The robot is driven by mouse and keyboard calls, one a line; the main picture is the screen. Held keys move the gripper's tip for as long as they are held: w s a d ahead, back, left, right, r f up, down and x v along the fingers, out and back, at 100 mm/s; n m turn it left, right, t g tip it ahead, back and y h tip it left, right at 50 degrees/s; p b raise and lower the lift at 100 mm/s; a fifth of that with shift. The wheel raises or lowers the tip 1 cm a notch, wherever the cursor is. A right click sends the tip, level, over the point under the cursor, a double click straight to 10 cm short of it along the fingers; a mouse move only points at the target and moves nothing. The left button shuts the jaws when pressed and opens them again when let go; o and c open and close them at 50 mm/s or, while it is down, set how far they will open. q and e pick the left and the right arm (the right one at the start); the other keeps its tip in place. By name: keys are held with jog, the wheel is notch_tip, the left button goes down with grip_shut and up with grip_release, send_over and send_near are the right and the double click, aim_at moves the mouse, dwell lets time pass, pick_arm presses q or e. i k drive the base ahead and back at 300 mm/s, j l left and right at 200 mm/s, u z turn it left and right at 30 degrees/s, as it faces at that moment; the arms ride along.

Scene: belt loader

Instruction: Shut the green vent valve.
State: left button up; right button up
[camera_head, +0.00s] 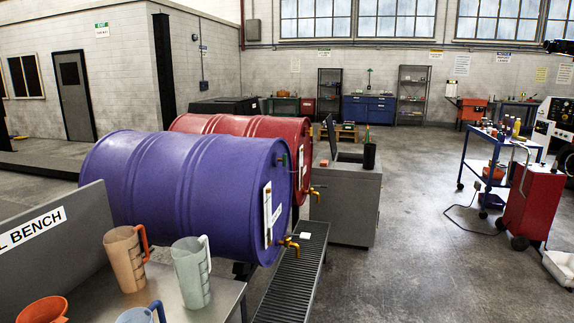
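A purple drum (185,190) lies on its side at the left, its round end facing right. A small fitting with a greenish tint (282,160) sits high on that end; it is too small to tell whether it is the vent valve or how its handle stands. A brass tap (289,243) sticks out low on the same end. A red drum (240,125) lies behind, with its own brass tap (314,193); its upper end is partly hidden by the purple drum. Neither of my grippers shows.
A bench with an orange jug (126,258), a pale jug (191,272) and other vessels is at the front left. A dark grating (290,280) runs below the taps. A grey cabinet (349,200) stands behind. Open floor (430,260) lies right of it, before a blue cart (487,150).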

aim_at(285, 159)
jog(key=i+l, duration=0.4)
jog(key=i+l+u, duration=0.1)
jog(key=i+l, duration=0.3)
jog(key=l, duration=0.15)
